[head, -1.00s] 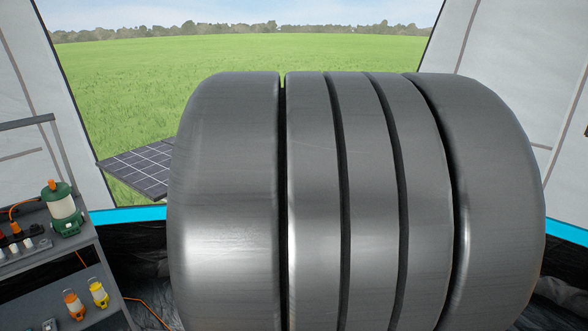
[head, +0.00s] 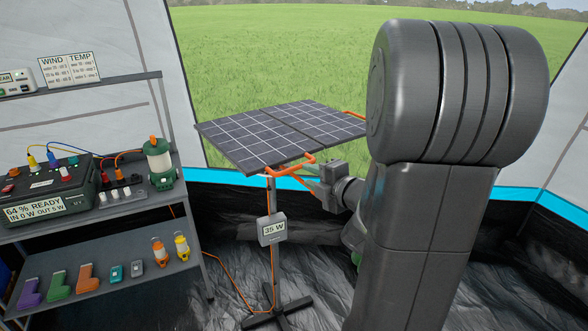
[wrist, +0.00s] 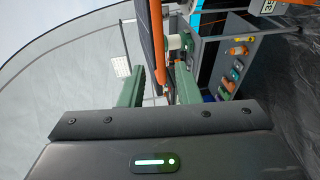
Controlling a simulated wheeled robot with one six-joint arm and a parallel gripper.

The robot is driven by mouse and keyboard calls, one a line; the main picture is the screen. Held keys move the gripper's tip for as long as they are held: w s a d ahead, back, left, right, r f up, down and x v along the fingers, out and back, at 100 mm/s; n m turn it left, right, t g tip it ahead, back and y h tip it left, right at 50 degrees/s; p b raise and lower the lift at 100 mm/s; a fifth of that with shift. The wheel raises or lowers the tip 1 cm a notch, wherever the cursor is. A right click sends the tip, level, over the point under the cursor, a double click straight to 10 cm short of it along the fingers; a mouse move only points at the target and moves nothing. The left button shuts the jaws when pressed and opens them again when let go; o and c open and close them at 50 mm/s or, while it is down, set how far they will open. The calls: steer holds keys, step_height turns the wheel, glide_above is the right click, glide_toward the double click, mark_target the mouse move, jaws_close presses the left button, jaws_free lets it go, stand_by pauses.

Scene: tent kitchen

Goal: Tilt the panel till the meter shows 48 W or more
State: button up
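The dark solar panel (head: 285,132) is on a stand in the middle of the head view, tilted slightly from flat. An orange bar (head: 292,167) runs along its near edge and also shows in the wrist view (wrist: 158,45). The meter (head: 273,229) on the stand's post reads 35 W. My gripper (wrist: 161,78) is at the bar's right part. Its two green fingers are apart, with the bar between them in the wrist view and gaps on both sides. In the head view my arm partly hides the panel's right side and the fingers are small.
A grey shelf (head: 160,205) at left holds a power station (head: 50,195), a green lantern (head: 159,163) and several small items. An orange cable (head: 232,285) runs along the floor to the stand's cross-shaped foot (head: 280,312). Tent walls flank the opening.

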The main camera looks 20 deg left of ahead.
mark_target(295, 169)
steer(key=x, duration=0.8)
steer(key=shift+a+p, duration=0.1)
steer(key=shift+p, duration=0.25)
jaws_close()
